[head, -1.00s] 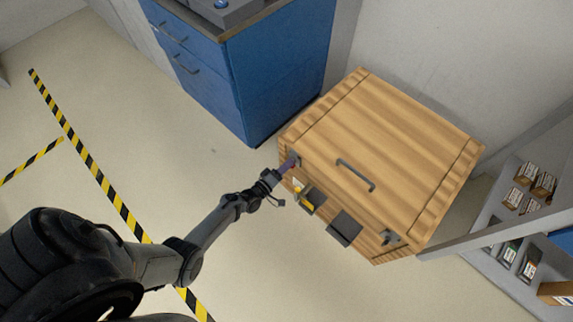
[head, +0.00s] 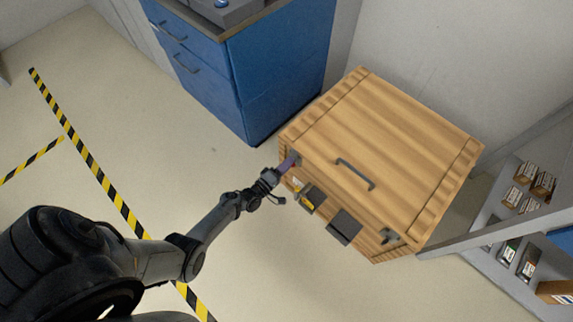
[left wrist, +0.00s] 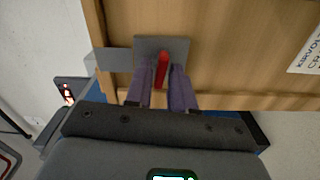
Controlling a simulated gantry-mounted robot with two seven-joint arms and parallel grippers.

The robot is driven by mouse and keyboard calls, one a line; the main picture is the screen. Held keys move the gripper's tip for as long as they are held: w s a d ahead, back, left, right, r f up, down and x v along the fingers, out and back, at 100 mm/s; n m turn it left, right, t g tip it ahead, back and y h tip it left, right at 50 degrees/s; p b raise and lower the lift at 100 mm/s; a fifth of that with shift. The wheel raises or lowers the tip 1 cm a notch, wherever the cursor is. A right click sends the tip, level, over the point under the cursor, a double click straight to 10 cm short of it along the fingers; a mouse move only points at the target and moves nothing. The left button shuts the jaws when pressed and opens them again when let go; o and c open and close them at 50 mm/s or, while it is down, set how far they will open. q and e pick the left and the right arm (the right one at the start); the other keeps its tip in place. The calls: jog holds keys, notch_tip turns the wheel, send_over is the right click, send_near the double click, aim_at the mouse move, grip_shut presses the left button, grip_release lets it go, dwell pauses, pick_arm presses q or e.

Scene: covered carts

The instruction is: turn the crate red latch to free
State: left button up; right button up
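The wooden crate (head: 385,140) stands on the floor in the head view, with a dark handle (head: 355,174) on its lid. My left gripper (head: 290,161) is at the crate's near left corner, over the latch there. In the left wrist view the red latch (left wrist: 162,66) sits upright on a grey plate (left wrist: 177,47) fixed to the wood. The two purple fingers of my left gripper (left wrist: 162,80) stand on either side of the red latch, close against it. In the head view the gripper hides the red latch. My right gripper is not in view.
A blue drawer cabinet (head: 240,80) stands just behind the crate's left side. A shelf unit with small boxes (head: 529,263) is at the right. Another metal latch (head: 390,237) is at the crate's near right corner. Open floor (head: 290,270) lies in front.

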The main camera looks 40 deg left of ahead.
pick_arm(q)
jog(key=shift+o, duration=0.9)
jog(key=shift+s, duration=0.1)
jog(key=s+p, duration=0.3)
jog(key=s, duration=0.7)
jog(key=shift+s+a+p, duration=0.15)
jog(key=shift+s+p, duration=0.15)
jog(key=shift+s, duration=0.05)
